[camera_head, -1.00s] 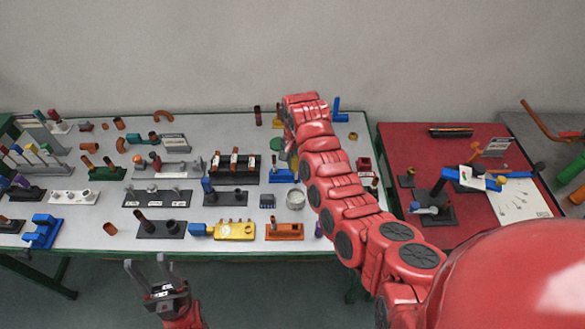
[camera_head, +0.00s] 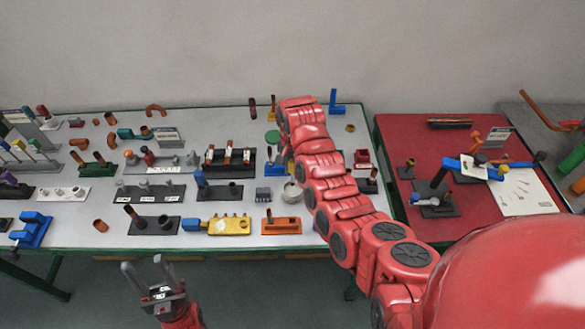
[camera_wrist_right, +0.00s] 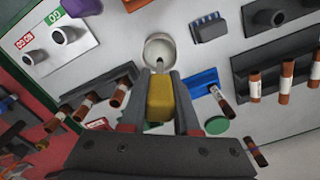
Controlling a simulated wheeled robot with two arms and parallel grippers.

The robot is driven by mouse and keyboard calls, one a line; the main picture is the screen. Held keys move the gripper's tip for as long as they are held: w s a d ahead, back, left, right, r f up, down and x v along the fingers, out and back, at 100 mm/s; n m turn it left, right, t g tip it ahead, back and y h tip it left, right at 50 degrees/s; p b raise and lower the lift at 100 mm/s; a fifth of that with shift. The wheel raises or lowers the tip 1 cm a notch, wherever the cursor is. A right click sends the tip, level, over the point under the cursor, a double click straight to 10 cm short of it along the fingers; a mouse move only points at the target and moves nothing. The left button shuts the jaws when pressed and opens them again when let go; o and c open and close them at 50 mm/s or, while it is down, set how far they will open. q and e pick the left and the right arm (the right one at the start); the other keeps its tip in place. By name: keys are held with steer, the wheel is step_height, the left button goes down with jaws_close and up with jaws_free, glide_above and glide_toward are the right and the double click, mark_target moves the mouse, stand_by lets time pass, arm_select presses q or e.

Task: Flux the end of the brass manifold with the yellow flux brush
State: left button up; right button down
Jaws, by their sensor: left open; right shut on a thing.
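My right gripper (camera_wrist_right: 160,84) is shut on the yellow flux brush (camera_wrist_right: 160,100) in the right wrist view. The brush points at a round pale tin (camera_wrist_right: 153,42), its far end at or over the tin's opening; I cannot tell whether it touches. In the head view my right arm hides the brush and gripper, and the tin (camera_head: 291,192) shows beside the arm. The brass manifold, a yellow block with several ports (camera_head: 230,226), lies at the table's front with a blue piece (camera_head: 192,224) at its left end. My left gripper (camera_head: 144,264) is open and empty in front of the table.
An orange block (camera_head: 281,226) sits right of the manifold. A dark rack with copper tubes (camera_head: 230,160) stands behind. A small dark block (camera_head: 263,195) is beside the tin. A red table (camera_head: 405,222) is to the right. Bare grey tabletop shows along the front edge.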

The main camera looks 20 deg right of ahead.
mark_target(293, 181)
stand_by(0.4)
steer(key=shift+b, duration=0.35)
stand_by(0.8)
steer(key=shift+f+b, duration=0.15)
steer(key=shift+b, duration=0.25)
steer(key=shift+f+b, duration=1.15)
steer(key=shift+f, duration=0.6)
steer(key=shift+r, duration=0.1)
steer(key=shift+r+p, duration=1.3)
steer(key=shift+r, duration=1.7)
